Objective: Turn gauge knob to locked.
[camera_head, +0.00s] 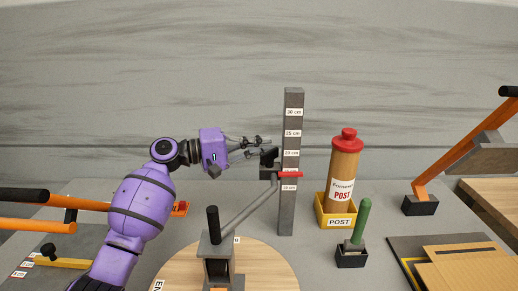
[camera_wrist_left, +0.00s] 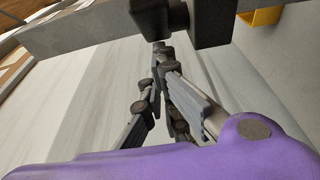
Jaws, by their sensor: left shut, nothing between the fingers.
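The gauge is a tall grey post (camera_head: 289,210) with centimetre labels, standing upright on the table. A dark block with the knob (camera_head: 268,164) sticks out from its left side, next to a red pointer (camera_head: 290,174) just under the 20 cm label. My left gripper (camera_head: 263,147) is at the knob's upper left, its fingers pointing right. In the left wrist view the gripper (camera_wrist_left: 160,48) is shut and empty, its tips right by the dark knob (camera_wrist_left: 155,16). Whether they touch it I cannot tell. The grey post (camera_wrist_left: 85,30) crosses behind. My right gripper is not in view.
A lever device (camera_head: 212,245) on a round wooden board stands in front of the post. A red-capped tube (camera_head: 344,165) in a yellow POST holder (camera_head: 338,221) and a green-handled tool (camera_head: 362,222) stand to the right. Orange-armed devices (camera_head: 420,204) flank both sides.

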